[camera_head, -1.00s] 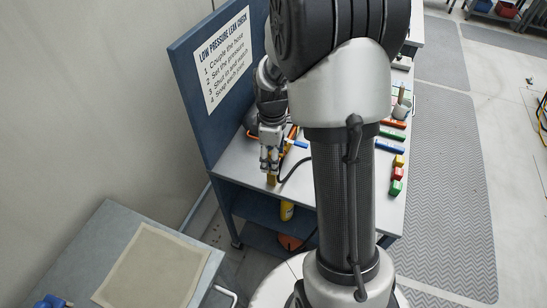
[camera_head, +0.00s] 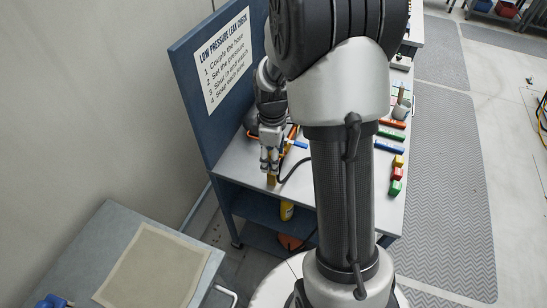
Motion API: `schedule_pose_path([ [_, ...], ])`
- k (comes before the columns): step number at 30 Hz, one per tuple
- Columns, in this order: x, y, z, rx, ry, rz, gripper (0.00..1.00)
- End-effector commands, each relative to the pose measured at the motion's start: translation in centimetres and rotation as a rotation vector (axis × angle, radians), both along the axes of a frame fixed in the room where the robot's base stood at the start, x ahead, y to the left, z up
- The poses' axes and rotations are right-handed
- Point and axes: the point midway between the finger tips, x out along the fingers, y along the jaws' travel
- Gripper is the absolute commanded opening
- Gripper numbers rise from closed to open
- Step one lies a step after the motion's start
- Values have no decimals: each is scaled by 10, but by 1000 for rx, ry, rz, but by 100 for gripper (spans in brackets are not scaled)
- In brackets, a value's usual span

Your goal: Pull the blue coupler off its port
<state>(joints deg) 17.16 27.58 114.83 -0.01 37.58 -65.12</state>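My gripper (camera_head: 269,168) points down over the front left part of the bench (camera_head: 237,158). Its fingertips are at or just above a small brass-yellow piece (camera_head: 271,181) near the bench's front edge. The fingers are too small in view to tell whether they are open or shut, or touching that piece. A small blue piece (camera_head: 301,144) lies right of my gripper, partly behind my arm. I cannot tell whether it is the blue coupler. No blue coupler on a port can be made out clearly; my gripper and arm hide part of the bench.
A dark hose (camera_head: 290,170) curves right of my gripper. Red, green, blue and yellow pieces, such as a blue bar (camera_head: 389,146), lie on the bench's right side. A blue sign panel (camera_head: 187,84) stands at the left. A grey table (camera_head: 80,242) with a beige mat (camera_head: 152,270) is front left.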

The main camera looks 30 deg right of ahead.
Motion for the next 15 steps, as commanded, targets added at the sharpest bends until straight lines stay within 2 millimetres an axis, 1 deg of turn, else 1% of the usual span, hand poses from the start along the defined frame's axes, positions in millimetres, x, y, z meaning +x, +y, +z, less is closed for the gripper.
schedule_pose_path([
  [1,0,0,0,0,0,0,45],
  [2,0,0,0,0,0,0,43],
  [15,0,0,0,0,0,0,14],
])
